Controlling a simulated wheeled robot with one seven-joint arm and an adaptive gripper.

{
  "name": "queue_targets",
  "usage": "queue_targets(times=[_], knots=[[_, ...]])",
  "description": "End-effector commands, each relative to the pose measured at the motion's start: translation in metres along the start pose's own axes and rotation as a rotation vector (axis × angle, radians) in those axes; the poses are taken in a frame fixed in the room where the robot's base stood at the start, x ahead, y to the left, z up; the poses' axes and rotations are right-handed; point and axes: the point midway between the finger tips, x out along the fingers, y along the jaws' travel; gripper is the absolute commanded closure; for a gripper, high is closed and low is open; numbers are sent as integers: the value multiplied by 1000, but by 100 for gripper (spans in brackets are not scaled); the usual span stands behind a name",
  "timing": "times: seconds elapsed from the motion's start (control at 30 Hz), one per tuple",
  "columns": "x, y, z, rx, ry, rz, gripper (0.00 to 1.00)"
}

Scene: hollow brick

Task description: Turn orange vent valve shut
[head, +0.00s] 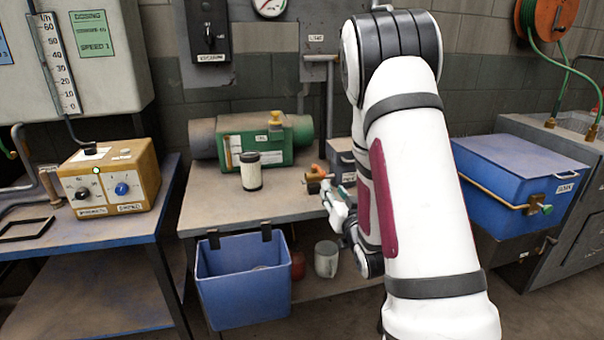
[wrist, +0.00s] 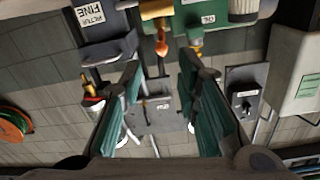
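The orange valve handle (head: 317,173) shows at the right side of the workbench in the head view, just left of my arm. In the wrist view an orange handle (wrist: 161,45) hangs below a yellow fitting (wrist: 157,10), near the top centre. My gripper (wrist: 160,78) has its two teal-padded fingers spread apart with nothing between them. The handle appears beyond the fingertips, between their lines, and looks apart from them. In the head view my gripper (head: 330,193) is close to the handle, partly hidden by my arm.
A blue bin (head: 243,285) hangs at the bench front. A yellow control box (head: 113,180) is left, a blue chest (head: 525,180) right. A grey box (wrist: 108,42) sits near the handle.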

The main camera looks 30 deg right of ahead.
Motion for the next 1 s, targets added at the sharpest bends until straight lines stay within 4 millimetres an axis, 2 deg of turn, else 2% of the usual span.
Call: queue_targets(times=[0.13, 0.27, 0.7, 0.83, 1.0], knots=[[8, 1, 0, 1, 12, -4, 70], [26, 0, -1, 0, 12, -5, 70], [110, 0, -1, 1, 10, -4, 70], [126, 0, 0, 0, 9, -3, 70], [136, 0, -1, 0, 8, -2, 70]])
